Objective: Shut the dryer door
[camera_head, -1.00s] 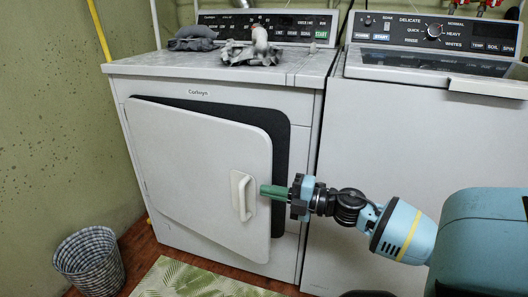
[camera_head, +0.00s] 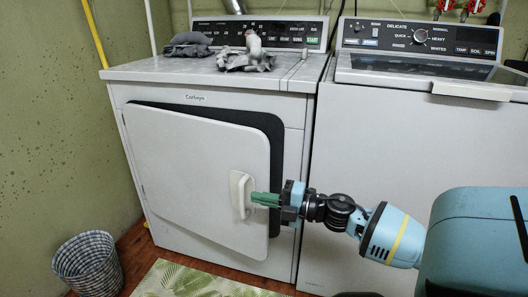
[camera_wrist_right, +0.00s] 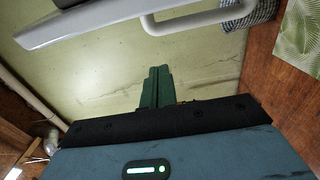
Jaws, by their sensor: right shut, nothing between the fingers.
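The white dryer door (camera_head: 195,175) is hinged on its left and stands slightly ajar, with a dark gap along its top and right edges. Its white handle (camera_head: 238,194) is near the right edge; the handle also shows at the top of the right wrist view (camera_wrist_right: 200,20). My right gripper (camera_head: 254,198) is shut and empty, its green fingers pointing left at the handle. In the head view the fingertips overlap the handle's right side; I cannot tell if they touch. The green fingers also show in the right wrist view (camera_wrist_right: 157,88). My left gripper is not in view.
Grey cloths (camera_head: 247,60) lie on the dryer top (camera_head: 150,72). A white washer (camera_head: 400,170) stands close on the right. A checked basket (camera_head: 88,265) is on the floor at the left, beside a leaf-patterned mat (camera_head: 190,282).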

